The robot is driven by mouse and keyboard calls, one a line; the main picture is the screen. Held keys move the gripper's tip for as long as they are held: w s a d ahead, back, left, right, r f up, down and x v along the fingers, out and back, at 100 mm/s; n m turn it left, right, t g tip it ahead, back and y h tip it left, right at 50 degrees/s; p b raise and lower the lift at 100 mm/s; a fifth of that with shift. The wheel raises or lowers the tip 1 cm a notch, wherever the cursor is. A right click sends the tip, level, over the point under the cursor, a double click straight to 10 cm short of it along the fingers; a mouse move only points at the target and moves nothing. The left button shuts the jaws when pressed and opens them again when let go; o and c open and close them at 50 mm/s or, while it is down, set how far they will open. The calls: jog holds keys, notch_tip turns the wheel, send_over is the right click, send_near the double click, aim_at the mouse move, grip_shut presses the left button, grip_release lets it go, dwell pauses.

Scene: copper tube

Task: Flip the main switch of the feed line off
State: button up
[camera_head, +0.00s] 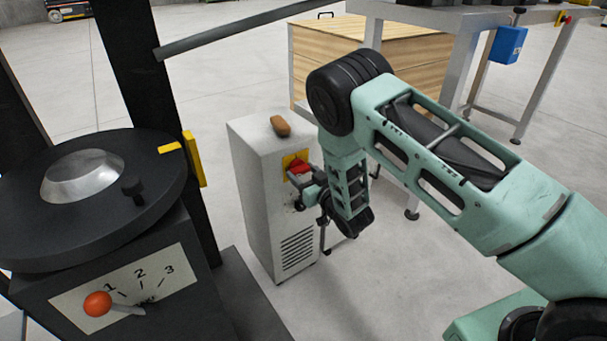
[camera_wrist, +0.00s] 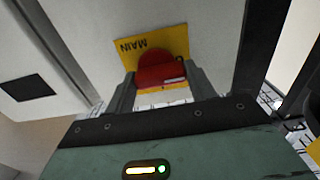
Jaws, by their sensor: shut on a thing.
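The main switch is a red knob (camera_wrist: 160,70) on a yellow plate (camera_wrist: 128,42) marked MAIN in the wrist view. In the head view, the red knob (camera_head: 299,168) and yellow plate (camera_head: 291,159) are on the front of a white cabinet (camera_head: 258,170). My gripper (camera_wrist: 158,88) is shut on the red knob, with one finger at each side of it. In the head view my gripper (camera_head: 306,178) reaches the cabinet from the right and partly covers the switch. The knob's exact turn angle is hard to tell.
A brown object (camera_head: 280,126) lies on top of the cabinet. A black machine (camera_head: 95,205) with a 1-2-3 dial and an orange-knobbed lever (camera_head: 97,304) stands at left. A wooden crate (camera_head: 350,50) and a metal table (camera_head: 440,50) stand behind.

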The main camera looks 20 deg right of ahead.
jog(key=o, duration=1)
jog(key=shift+s, duration=0.15)
jog(key=b+v, duration=0.7)
jog(key=v, duration=1)
jog(key=shift+s+b, duration=0.1)
jog(key=shift+b, duration=0.2)
